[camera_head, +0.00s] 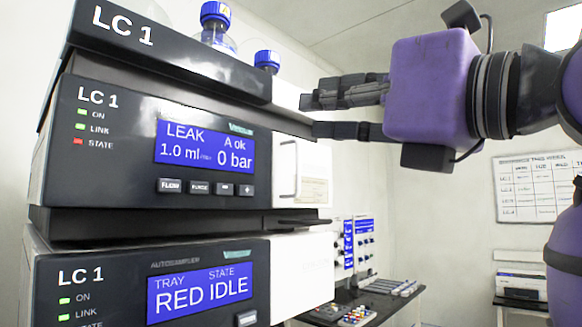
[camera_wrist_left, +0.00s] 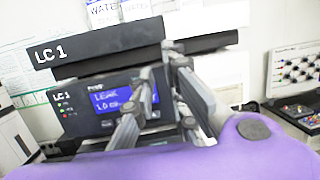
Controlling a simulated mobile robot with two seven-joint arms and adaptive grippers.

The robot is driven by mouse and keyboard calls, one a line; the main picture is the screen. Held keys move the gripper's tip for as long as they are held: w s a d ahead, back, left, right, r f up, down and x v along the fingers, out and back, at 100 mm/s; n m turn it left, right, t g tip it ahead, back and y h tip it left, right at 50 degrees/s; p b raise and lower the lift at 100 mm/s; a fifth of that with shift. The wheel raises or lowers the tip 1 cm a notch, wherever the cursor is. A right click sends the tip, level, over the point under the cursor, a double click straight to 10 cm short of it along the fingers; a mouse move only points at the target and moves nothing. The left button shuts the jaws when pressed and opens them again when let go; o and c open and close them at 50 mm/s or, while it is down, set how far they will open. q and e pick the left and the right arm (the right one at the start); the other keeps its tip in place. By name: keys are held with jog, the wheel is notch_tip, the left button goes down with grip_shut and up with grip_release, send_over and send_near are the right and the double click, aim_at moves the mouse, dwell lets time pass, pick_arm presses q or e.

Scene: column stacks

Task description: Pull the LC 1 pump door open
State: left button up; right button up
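The LC 1 pump (camera_head: 120,180) is the dark-fronted module in the middle of the stack in the head view. Its screen (camera_head: 205,145) reads LEAK, 1.0 ml and 0 bar. A white panel (camera_head: 313,165) with an upright handle (camera_head: 290,170) is at its right end and looks shut. My left gripper (camera_head: 312,115) is open and empty, its fingers pointing left, above the panel and close to the stack's right side in the picture. In the left wrist view, its fingers (camera_wrist_left: 160,75) partly cover the pump front (camera_wrist_left: 85,110). My right gripper is not in view.
A top LC 1 module (camera_head: 170,55) bearing blue-capped bottles (camera_head: 218,30) sits above the pump. The autosampler (camera_head: 110,265) is below. A bench with small parts (camera_head: 355,315) stands behind at right. A whiteboard (camera_head: 540,188) hangs on the wall.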

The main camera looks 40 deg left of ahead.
aim_at(299, 164)
pick_arm(q)
jog(key=w+f+m+t+h, duration=0.1)
jog(key=w+f+h, duration=0.2)
jog(key=f, duration=0.2)
jog(key=p+x, duration=0.1)
jog(key=x, duration=0.7)
jog(key=shift+a+f, duration=0.1)
jog(key=shift+f, duration=0.1)
grip_shut()
